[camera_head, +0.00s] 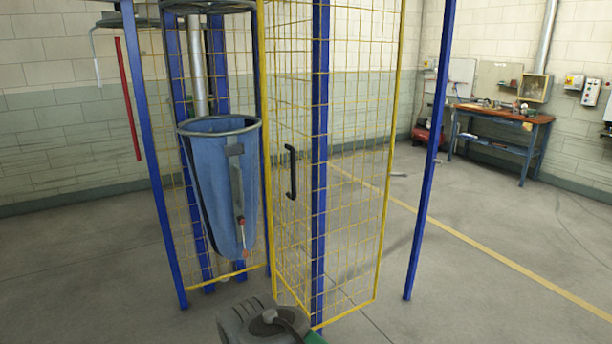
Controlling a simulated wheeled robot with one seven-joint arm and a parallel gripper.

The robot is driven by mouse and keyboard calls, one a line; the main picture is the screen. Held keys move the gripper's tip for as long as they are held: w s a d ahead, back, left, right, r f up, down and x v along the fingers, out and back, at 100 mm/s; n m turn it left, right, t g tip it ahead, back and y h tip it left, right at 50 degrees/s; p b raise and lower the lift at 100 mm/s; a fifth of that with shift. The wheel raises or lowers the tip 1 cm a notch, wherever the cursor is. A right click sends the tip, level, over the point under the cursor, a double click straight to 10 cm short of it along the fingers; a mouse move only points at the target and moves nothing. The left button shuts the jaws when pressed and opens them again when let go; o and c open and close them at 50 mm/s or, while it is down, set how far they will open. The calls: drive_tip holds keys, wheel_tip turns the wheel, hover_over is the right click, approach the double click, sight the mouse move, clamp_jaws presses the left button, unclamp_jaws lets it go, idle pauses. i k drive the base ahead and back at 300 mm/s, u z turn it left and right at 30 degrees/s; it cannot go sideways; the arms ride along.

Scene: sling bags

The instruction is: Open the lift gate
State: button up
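The lift gate (279,215) is a tall yellow-framed wire mesh panel near the middle of the head view. A black vertical bar handle (291,172) is on it at about mid height. A blue post (320,150) stands just right of the handle. I cannot tell whether the gate is fully shut or slightly ajar. My gripper's fingers are not visible. A dark grey rounded part with a black knob and a bit of green shows at the bottom edge, well below the handle; I cannot tell which part it is.
A blue bag (222,180) hangs from a metal ring left of the gate. Another yellow mesh panel (358,190) and a blue post (430,150) stand to the right. A workbench (500,125) is against the back right wall. The right foreground floor is clear.

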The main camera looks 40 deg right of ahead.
sight(293, 196)
drive_tip(key=z, duration=0.2)
drive_tip(key=i, duration=1.4)
drive_tip(key=u, duration=0.45)
